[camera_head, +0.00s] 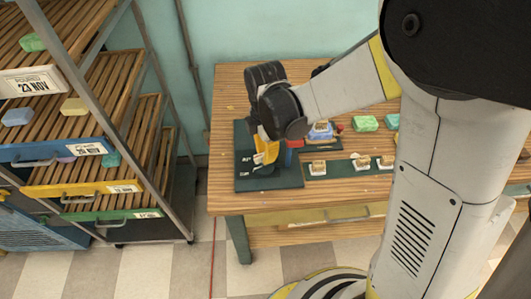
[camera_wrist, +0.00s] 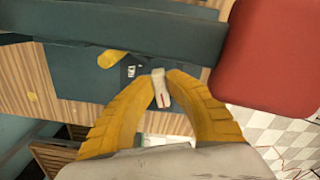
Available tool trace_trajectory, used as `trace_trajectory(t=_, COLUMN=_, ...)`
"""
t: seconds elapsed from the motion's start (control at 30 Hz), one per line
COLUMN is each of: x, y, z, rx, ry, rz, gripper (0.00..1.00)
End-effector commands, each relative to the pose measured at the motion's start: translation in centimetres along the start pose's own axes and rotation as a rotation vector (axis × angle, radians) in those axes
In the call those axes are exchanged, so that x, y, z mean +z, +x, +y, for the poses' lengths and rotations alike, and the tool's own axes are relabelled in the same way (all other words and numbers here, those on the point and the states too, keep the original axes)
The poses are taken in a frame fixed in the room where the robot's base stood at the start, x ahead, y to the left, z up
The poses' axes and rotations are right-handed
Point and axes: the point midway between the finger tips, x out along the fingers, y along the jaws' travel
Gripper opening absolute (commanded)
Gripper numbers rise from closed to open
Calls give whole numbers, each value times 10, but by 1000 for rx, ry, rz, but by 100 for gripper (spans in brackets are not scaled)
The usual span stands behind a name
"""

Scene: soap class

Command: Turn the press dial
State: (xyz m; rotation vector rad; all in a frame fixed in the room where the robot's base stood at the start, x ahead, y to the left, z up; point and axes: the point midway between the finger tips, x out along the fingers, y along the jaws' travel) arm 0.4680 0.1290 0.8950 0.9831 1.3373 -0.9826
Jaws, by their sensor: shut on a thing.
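The press (camera_head: 285,179) is a dark teal device at the left end of the wooden table. My gripper (camera_head: 265,155) reaches down over it, its yellow fingers in front of the upright part. In the wrist view my gripper (camera_wrist: 160,80) is shut on a small white piece with a red line, which looks like the press dial (camera_wrist: 161,92). Its fingertips touch it from both sides. The dial is hidden behind my fingers in the head view. A teal bar of the press (camera_wrist: 110,40) crosses behind the fingertips. A red block (camera_wrist: 265,55) is close at the right.
Small soap moulds (camera_head: 317,168) lie in a row right of the press. Green soap bars (camera_head: 365,123) are farther back. A rack with soaps and drawers (camera_head: 85,188) stands left, across a floor gap. A table drawer (camera_head: 310,219) is below the front edge.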

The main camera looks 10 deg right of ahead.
Motion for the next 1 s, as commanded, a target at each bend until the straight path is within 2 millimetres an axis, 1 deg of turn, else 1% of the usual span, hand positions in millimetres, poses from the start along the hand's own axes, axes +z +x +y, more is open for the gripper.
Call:
trace_trajectory(t=0.53, x=0, y=0, z=0, rx=-1, ry=-28, rz=0, gripper=0)
trace_trajectory(t=0.57, x=0, y=0, z=0, rx=-1, ry=-28, rz=0, gripper=18)
trace_trajectory(t=0.6, x=0, y=0, z=0, rx=-1, ry=-28, rz=0, gripper=30)
trace_trajectory(t=0.63, x=0, y=0, z=0, rx=-1, ry=-28, rz=0, gripper=38)
trace_trajectory(t=0.9, x=0, y=0, z=0, rx=0, ry=-27, rz=0, gripper=38)
trace_trajectory(t=1.0, x=0, y=-4, z=0, rx=0, ry=-27, rz=0, gripper=38)
